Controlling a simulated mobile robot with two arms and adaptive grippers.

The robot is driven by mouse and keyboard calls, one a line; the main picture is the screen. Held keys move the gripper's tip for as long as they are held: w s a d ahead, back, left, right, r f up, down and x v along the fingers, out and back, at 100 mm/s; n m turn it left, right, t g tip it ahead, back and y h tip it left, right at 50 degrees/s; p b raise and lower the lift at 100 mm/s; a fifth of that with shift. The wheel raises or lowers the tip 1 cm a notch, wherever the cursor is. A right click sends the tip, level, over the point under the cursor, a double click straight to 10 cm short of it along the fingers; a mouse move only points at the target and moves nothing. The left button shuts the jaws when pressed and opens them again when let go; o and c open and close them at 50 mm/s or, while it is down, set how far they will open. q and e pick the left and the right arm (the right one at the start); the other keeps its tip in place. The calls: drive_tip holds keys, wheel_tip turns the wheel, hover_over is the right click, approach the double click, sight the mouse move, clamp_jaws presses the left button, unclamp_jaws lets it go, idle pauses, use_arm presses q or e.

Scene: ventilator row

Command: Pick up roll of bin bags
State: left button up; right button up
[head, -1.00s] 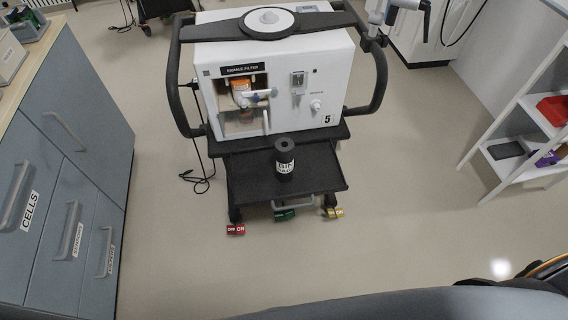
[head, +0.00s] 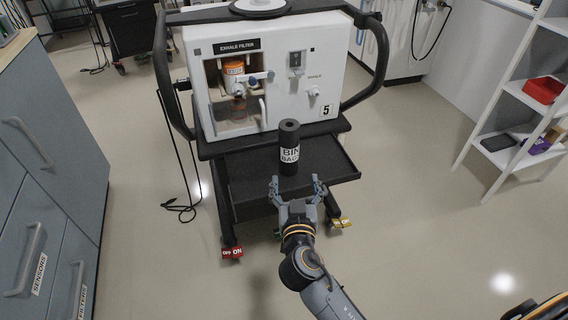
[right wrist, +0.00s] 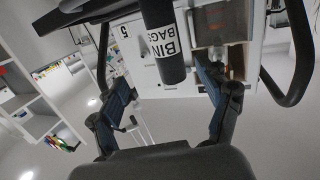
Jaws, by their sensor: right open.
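The roll of bin bags (head: 289,148) is a black upright cylinder with a white "BIN BAGS" label. It stands on the black tray (head: 245,193) of the ventilator cart. My right gripper (head: 298,181) is open just in front of the roll, at the tray's front edge. In the right wrist view the roll (right wrist: 162,40) shows ahead, beyond and between the spread fingers (right wrist: 163,85), with nothing held. My left gripper is not in view.
The white ventilator (head: 270,60) with an exhale filter stands behind the roll. Black side handles (head: 378,75) flank it. Grey drawers (head: 45,150) stand at left and a white shelf (head: 505,130) at right.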

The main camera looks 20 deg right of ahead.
sight(290, 145)
drive_tip(key=shift+t, duration=0.5)
drive_tip(key=w, duration=0.2)
drive_tip(key=w+r, duration=0.1)
drive_tip(key=w, duration=0.2)
drive_tip(key=w+d+r, duration=0.1)
drive_tip(key=w, duration=0.2)
drive_tip(key=shift+r, duration=0.25)
drive_tip(key=shift+f+x, duration=0.1)
drive_tip(key=shift+x, duration=1.4)
drive_tip(key=shift+f+x, duration=0.15)
drive_tip(key=shift+x, duration=1.35)
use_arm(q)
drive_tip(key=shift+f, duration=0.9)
use_arm(e)
drive_tip(key=shift+c, duration=0.2)
drive_tip(key=c, duration=1.1)
drive_tip(key=shift+c, duration=1.3)
use_arm(q)
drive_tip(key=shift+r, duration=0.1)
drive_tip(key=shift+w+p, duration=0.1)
drive_tip(key=shift+p, duration=0.2)
use_arm(e)
drive_tip(key=shift+r, duration=0.1)
